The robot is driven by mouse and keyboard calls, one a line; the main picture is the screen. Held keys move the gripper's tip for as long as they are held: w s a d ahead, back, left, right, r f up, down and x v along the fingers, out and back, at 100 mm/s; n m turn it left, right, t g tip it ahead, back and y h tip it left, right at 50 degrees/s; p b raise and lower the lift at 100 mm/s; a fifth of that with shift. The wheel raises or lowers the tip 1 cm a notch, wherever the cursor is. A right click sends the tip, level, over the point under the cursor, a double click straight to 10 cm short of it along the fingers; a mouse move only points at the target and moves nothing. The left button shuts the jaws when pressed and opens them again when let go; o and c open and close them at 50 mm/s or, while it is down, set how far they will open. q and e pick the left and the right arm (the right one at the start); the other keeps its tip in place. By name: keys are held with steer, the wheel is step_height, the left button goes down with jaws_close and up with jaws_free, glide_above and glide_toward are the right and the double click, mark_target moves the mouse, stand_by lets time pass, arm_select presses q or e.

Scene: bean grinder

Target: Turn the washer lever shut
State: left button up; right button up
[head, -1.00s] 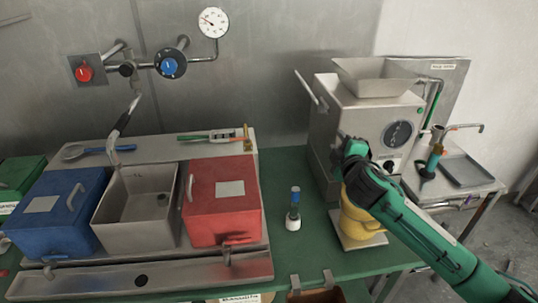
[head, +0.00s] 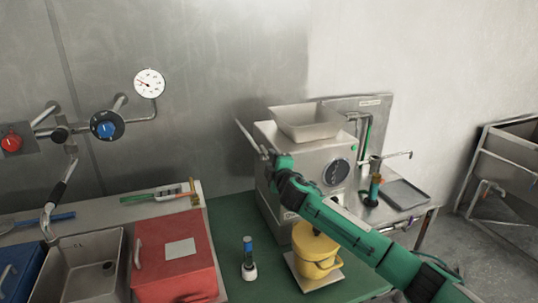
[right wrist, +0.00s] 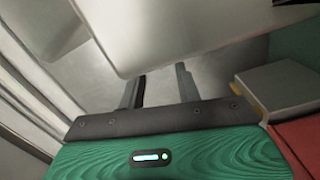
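Which of these is the washer lever I cannot tell. A steel grinder (head: 275,205) stands left of it, with a long bar lever (head: 248,137) at its upper left. My right gripper (head: 269,158) is beside the grinder's upper left, near that bar; contact is unclear. In the right wrist view its two fingers (right wrist: 160,90) are apart with nothing visible between. My left gripper is out of view.
A yellow lidded pot (head: 315,252) stands on a plate before the grinder. A small bottle (head: 249,260) and red box (head: 175,255) are to the left. A dark tray (head: 406,195) lies on the station. Green tabletop (head: 232,215) is clear behind the bottle.

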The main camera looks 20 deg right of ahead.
mark_target(265, 151)
steer(key=shift+w, duration=1.5)
steer(key=shift+c, duration=0.2)
jaws_close()
